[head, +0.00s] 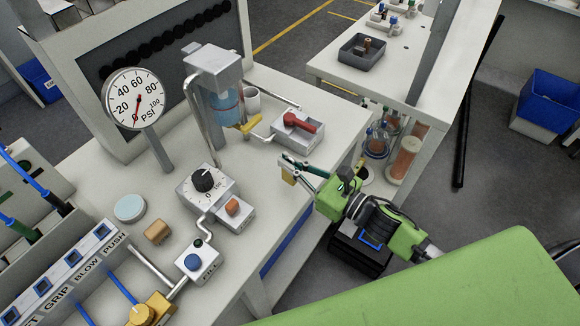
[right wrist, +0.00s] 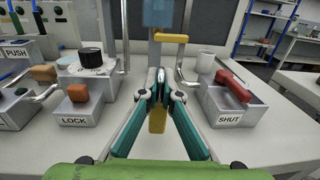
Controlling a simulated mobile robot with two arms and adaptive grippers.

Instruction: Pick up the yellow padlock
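The yellow padlock (head: 289,175) is at the tips of my right gripper (head: 299,167), over the front part of the workbench in the head view. In the right wrist view the padlock (right wrist: 157,120) hangs below the closed fingertips of the right gripper (right wrist: 160,80), between the green finger links. The fingers are shut on its upper part, which they mostly hide. My left gripper is not in view.
A box labelled SHUT with a red handle (head: 301,124) stands behind the gripper. A yellow handle (head: 249,127) sits beneath the blue cylinder. The dial box (head: 207,186) and LOCK box (head: 235,211) stand to the left. Bare bench lies between.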

